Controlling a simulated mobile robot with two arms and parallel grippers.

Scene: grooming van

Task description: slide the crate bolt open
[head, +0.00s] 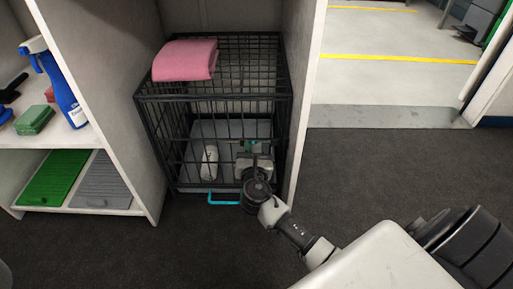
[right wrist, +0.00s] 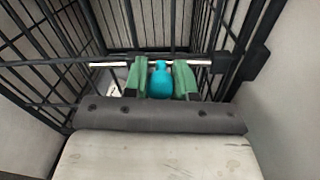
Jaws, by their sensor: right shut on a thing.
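The black wire crate (head: 213,97) stands in the bay between two pale panels in the head view. Its bolt is a silver rod (right wrist: 106,64) lying level across the bars, with a turquoise knob (right wrist: 160,84), in the right wrist view. My right gripper (right wrist: 160,79) has its green fingers on either side of the knob and is shut on it. In the head view the right gripper (head: 253,149) is at the right part of the crate front, and my wrist hides the bolt. My left gripper is in neither view.
A folded pink towel (head: 185,60) lies on the crate. A white object (head: 209,162) shows behind the bars. A turquoise handle (head: 224,198) is at the crate's lower front. A bay panel (head: 302,90) stands close on the right. Dark floor (head: 150,250) in front is clear.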

